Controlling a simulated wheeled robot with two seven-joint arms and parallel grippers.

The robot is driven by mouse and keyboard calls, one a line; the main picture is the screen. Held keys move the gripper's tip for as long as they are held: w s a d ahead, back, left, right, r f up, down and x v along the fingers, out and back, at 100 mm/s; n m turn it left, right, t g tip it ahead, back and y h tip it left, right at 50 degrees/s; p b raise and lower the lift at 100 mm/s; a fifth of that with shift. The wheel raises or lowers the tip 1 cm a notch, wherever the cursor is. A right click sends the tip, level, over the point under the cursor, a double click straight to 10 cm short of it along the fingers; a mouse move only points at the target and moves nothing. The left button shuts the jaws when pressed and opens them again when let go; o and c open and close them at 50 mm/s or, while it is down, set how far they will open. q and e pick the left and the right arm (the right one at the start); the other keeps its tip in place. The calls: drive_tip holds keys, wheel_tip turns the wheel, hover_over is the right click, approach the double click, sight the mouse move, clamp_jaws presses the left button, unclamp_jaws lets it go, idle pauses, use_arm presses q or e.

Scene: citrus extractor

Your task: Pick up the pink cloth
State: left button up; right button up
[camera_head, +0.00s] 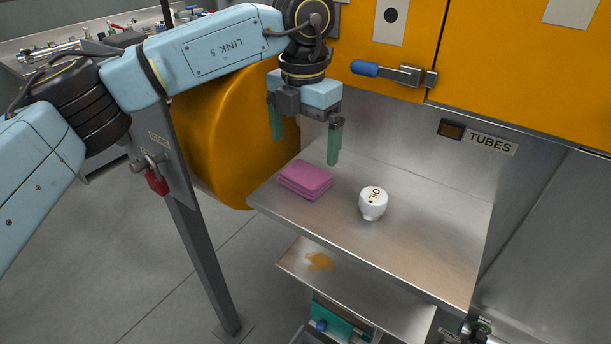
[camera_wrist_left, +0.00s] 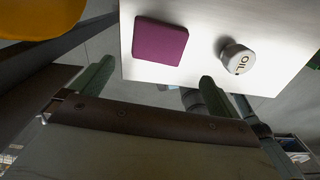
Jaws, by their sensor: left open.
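The pink cloth (camera_head: 304,179) is a folded stack lying flat on the metal shelf (camera_head: 430,240), near its left edge. It also shows in the left wrist view (camera_wrist_left: 160,41) as a dark pink square. My left gripper (camera_head: 306,150) hangs above the back left part of the shelf, over and a little behind the cloth. Its two green fingers point down, spread apart, with nothing between them. In the left wrist view the fingers (camera_wrist_left: 152,80) show below the cloth and apart from it. My right gripper is not in either view.
A white jar marked OIL (camera_head: 373,203) stands on the shelf right of the cloth. An orange drum (camera_head: 225,135) is at the left, and an orange cabinet with a blue-handled latch (camera_head: 395,73) is behind. A lower shelf (camera_head: 350,290) has an orange stain.

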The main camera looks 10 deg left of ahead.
sight(299, 177)
use_arm(q)
drive_tip(key=shift+f, duration=1.55)
drive_tip(key=shift+a+f, duration=0.15)
drive_tip(key=shift+f, duration=0.25)
drive_tip(key=f, duration=0.3)
drive_tip(key=shift+s+a+f, duration=0.2)
drive_tip(key=shift+a+f, duration=0.1)
drive_tip(key=shift+f, duration=0.25)
drive_tip(key=shift+c, duration=1.1)
drive_tip(key=c, duration=0.5)
drive_tip(key=shift+c, duration=0.9)
drive_tip(key=shift+r, duration=0.65)
wheel_tip(299, 177, up, 17)
drive_tip(key=p, duration=0.1)
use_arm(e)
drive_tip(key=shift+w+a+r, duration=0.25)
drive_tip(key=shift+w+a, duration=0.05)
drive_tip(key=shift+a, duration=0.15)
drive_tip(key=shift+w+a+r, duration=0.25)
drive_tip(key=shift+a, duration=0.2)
